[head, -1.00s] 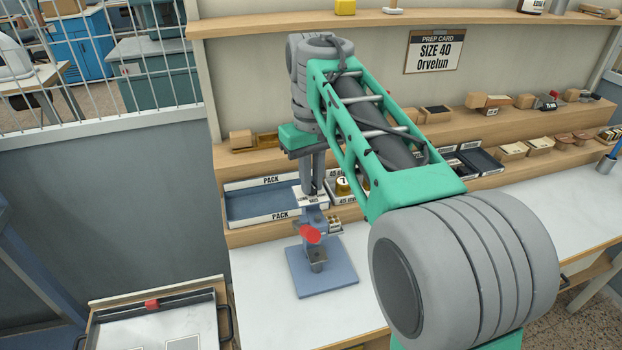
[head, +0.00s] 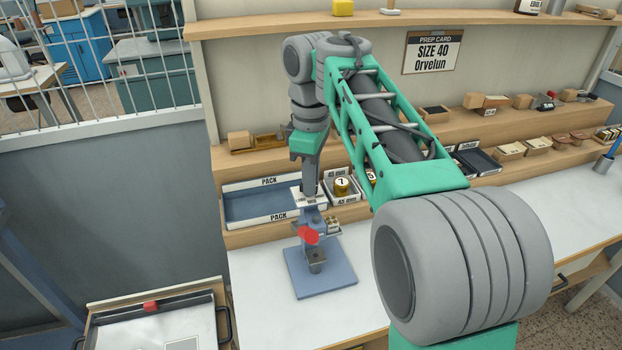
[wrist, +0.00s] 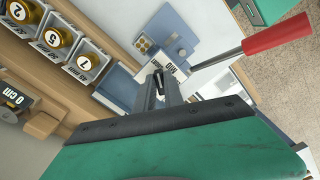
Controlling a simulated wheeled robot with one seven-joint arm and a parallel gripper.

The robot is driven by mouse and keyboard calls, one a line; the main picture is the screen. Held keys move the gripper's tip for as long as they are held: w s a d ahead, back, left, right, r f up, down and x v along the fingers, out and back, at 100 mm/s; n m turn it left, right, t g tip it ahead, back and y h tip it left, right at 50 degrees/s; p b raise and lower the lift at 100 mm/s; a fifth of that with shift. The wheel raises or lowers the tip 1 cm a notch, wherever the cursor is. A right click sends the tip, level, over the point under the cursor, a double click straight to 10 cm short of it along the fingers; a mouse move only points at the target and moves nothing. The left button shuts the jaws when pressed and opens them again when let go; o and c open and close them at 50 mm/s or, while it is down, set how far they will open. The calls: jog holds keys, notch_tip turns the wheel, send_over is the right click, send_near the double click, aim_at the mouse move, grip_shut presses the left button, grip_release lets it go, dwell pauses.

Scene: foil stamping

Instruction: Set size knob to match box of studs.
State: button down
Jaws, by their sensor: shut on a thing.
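The blue hand press (head: 318,278) stands on the white bench, with its red-tipped lever handle (head: 308,236) toward me. The head view shows my gripper (head: 308,188) just above the plate. Several numbered stud boxes (wrist: 90,62) show in the wrist view.
Small boxes and dark trays (head: 478,160) line the shelves at right. The bench front right is clear.

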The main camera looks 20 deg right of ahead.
jog(key=shift+n, duration=0.3)
jog(key=c, duration=1.4)
grip_release()
jog(key=shift+c, duration=0.2)
jog(key=shift+r, duration=0.1)
notch_tip(320, 180, up, 8)
jog(key=p, duration=0.7)
jog(key=shift+f, duration=0.2)
